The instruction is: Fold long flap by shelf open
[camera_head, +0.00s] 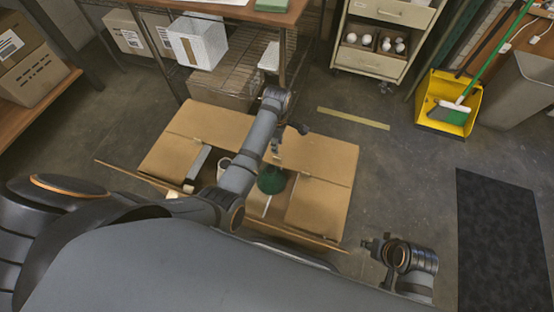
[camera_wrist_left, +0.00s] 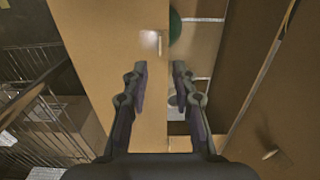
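An open-topped cardboard box stands on the floor beside the shelf. Its long flap by the shelf (camera_head: 320,152) lies flat over the far half of the opening; it also shows in the left wrist view (camera_wrist_left: 110,40). My left gripper (camera_head: 275,150) is over this flap's inner edge. In the left wrist view its fingers (camera_wrist_left: 160,72) are apart, one above the flap and one above the opening, with nothing held. Whether they touch the cardboard is unclear. My right gripper (camera_head: 372,245) is right of the box; its finger gap is not clear.
The short left flap (camera_head: 165,157) and short right flap (camera_head: 318,208) lie inward. The near long flap (camera_head: 125,170) is swung outward. A green part (camera_head: 272,181) shows inside. The wire shelf (camera_head: 240,75) stands behind; a drawer cabinet (camera_head: 370,63) is farther right.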

